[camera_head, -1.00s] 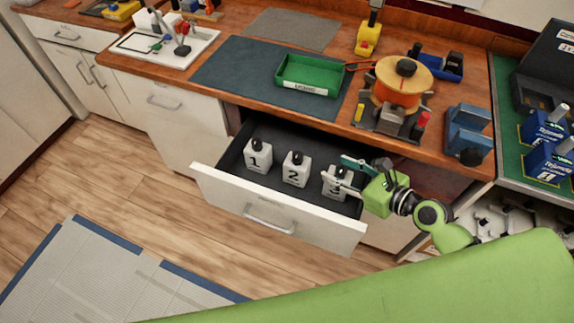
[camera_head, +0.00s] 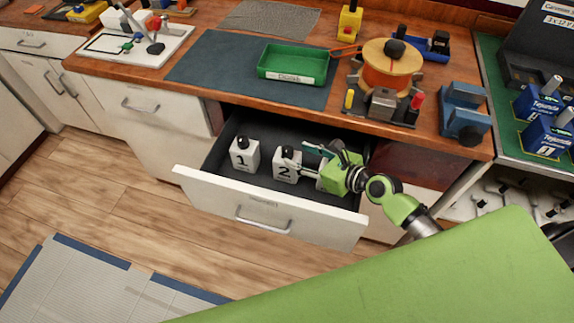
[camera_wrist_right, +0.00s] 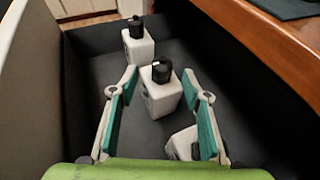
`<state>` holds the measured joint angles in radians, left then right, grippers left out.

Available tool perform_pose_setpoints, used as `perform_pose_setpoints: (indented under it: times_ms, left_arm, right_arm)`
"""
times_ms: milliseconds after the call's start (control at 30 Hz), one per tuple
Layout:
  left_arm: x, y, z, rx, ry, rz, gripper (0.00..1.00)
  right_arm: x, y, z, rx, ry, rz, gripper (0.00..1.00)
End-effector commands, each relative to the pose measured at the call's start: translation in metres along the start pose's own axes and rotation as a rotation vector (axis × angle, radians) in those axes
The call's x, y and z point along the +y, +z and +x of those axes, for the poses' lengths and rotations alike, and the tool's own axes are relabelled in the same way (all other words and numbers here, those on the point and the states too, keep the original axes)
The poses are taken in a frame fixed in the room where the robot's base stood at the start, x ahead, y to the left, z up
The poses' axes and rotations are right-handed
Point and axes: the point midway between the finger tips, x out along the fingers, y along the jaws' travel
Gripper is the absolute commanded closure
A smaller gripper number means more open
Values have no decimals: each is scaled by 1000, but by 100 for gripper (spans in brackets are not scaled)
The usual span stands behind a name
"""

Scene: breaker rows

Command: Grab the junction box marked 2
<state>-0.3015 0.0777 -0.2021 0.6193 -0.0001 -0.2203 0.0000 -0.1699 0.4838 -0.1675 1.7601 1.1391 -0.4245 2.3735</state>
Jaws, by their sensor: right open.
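The junction box marked 2 (camera_head: 286,170) is white with a black knob on top and stands upright in the open drawer, between box 1 (camera_head: 244,155) and box 3. My right gripper (camera_head: 304,157) comes in from the right over box 3, which it mostly hides in the head view. Its teal-padded fingers are open. In the wrist view box 2 (camera_wrist_right: 162,98) stands between and just ahead of the fingertips (camera_wrist_right: 159,78), not gripped. Box 1 (camera_wrist_right: 138,45) stands beyond it, and box 3 (camera_wrist_right: 183,144) shows partly near the right finger. My left gripper is out of view.
The drawer (camera_head: 270,216) has a dark floor and a white front with a handle. The wooden counter above holds a green tray (camera_head: 292,65) on a dark mat, an orange spool (camera_head: 386,75) and a blue block (camera_head: 464,115). The counter edge overhangs the drawer's back.

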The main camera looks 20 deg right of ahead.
Motion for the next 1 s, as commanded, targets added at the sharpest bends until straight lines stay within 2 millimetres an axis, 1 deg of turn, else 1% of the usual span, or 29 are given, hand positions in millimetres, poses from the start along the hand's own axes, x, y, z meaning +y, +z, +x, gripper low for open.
perform_pose_setpoints:
  times_ms: [33, 267, 533, 667, 867, 967, 1000]
  left_arm:
    - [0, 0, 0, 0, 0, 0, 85]
    - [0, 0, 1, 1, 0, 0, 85]
    - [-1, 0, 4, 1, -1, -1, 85]
    - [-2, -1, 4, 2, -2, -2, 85]
    - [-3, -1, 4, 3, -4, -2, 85]
    - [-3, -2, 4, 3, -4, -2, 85]
    - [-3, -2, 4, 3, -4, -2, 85]
  right_arm:
    - [0, 0, 6, -1, 0, -1, 56]
    - [-1, 2, 20, 0, 1, -2, 56]
    - [-4, 3, 57, -1, 1, 0, 56]
    - [-4, 3, 63, 1, 1, -1, 56]
    - [-4, 3, 63, 1, 0, -1, 56]
    - [-4, 3, 63, 1, 0, -1, 80]
    - [-4, 3, 63, 1, 0, -1, 90]
